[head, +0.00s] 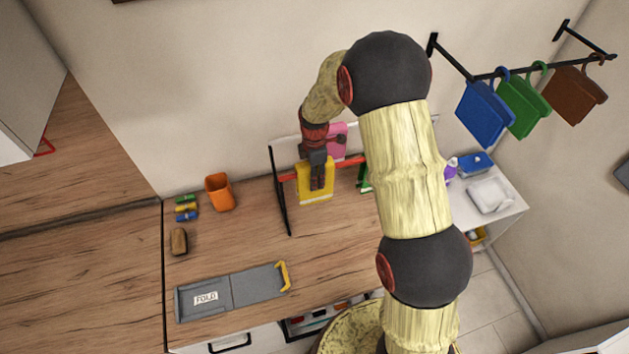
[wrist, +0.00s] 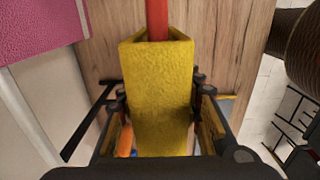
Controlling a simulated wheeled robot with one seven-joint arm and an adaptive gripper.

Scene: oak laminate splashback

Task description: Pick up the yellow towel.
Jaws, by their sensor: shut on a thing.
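The yellow towel (head: 316,186) hangs folded over a red rail (head: 288,177) of a rack on the wooden counter. My gripper (head: 318,185) is at the towel, reaching down from above. In the wrist view the towel (wrist: 160,95) fills the space between the two fingers, and the gripper (wrist: 160,120) is shut on it. The red rail (wrist: 157,20) still runs into the fold at the towel's top. A pink towel (head: 337,138) hangs on the rack behind, and shows at the upper left of the wrist view (wrist: 40,28).
A grey board marked FOLD (head: 232,291) lies at the counter's front. An orange cup (head: 220,192) and small coloured items (head: 186,208) stand left. The middle counter is clear.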

